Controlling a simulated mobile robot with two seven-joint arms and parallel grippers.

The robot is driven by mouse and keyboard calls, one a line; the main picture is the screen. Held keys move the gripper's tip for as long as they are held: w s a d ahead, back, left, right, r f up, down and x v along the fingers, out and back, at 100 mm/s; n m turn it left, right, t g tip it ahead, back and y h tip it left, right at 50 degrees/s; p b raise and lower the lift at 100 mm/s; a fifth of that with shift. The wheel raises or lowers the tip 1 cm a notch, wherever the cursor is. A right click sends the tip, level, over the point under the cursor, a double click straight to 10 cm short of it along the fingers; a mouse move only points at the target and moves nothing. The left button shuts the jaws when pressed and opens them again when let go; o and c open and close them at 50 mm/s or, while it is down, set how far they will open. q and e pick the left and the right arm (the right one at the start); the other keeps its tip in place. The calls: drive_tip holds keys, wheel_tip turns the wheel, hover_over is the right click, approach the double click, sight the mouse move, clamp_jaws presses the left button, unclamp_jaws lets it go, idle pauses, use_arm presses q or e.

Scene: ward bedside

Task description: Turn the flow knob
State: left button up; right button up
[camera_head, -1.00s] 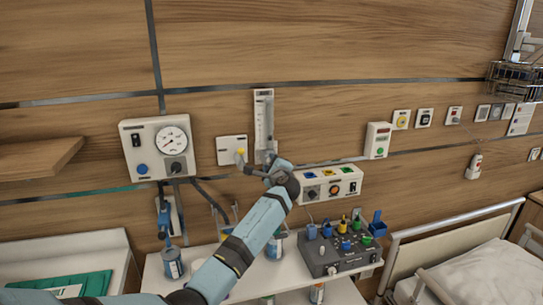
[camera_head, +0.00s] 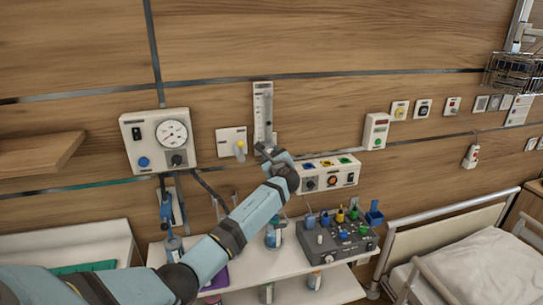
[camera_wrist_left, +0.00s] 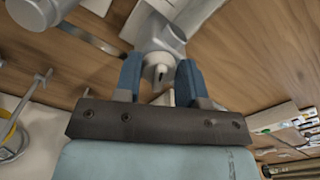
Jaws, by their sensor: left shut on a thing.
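The flowmeter (camera_head: 263,110) is a tall pale panel with a clear tube, upright on the wood wall. My left gripper (camera_head: 266,151) is at its lower end, with the arm reaching up from the lower left. In the left wrist view the two blue fingers of the left gripper (camera_wrist_left: 159,80) are closed on the sides of a small pale grey knob (camera_wrist_left: 158,72), which sits below a larger grey body. The head view mostly hides the knob behind the gripper. I cannot read the knob's setting. My right gripper is not in view.
Left of the flowmeter are a white outlet plate (camera_head: 231,141) and a gauge panel (camera_head: 157,139). A box with coloured buttons (camera_head: 328,175) is close to the gripper's right. Below stands a shelf (camera_head: 270,262) with bottles and a grey control box (camera_head: 337,241).

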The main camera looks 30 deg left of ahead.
use_arm(q)
drive_tip(key=shift+f, duration=0.1)
drive_tip(key=o, duration=0.9)
drive_tip(key=shift+c, duration=0.2)
drive_tip(key=b+v, duration=0.3)
drive_tip(key=v, duration=1)
drive_tip(key=shift+s+d, duration=0.25)
drive_tip(key=shift+s, duration=0.05)
